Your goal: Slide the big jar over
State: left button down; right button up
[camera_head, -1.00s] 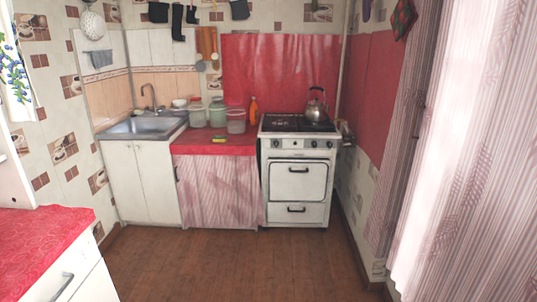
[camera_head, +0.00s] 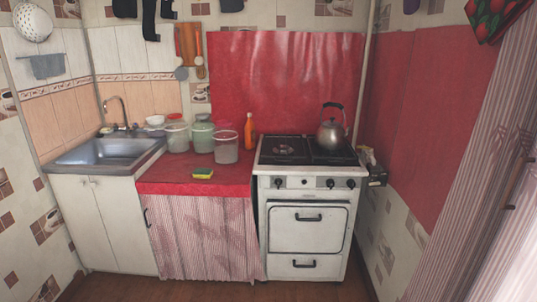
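Several jars stand close together on the red oilcloth counter (camera_head: 165,187) between the sink and the stove. A large greenish jar (camera_head: 203,136) stands at the back. A pale jar (camera_head: 177,138) stands to its left, and a clear container (camera_head: 226,149) stands in front of it to the right. I cannot tell for certain which is the big jar. Neither of my grippers is in the picture.
A sponge (camera_head: 202,173) lies near the counter's front edge. An orange bottle (camera_head: 249,132) stands beside the stove (camera_head: 303,222), which bears a kettle (camera_head: 332,130). The sink (camera_head: 105,153) is at the left. The counter's front left is clear.

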aim_at(226, 142)
jog(key=i, duration=1.8)
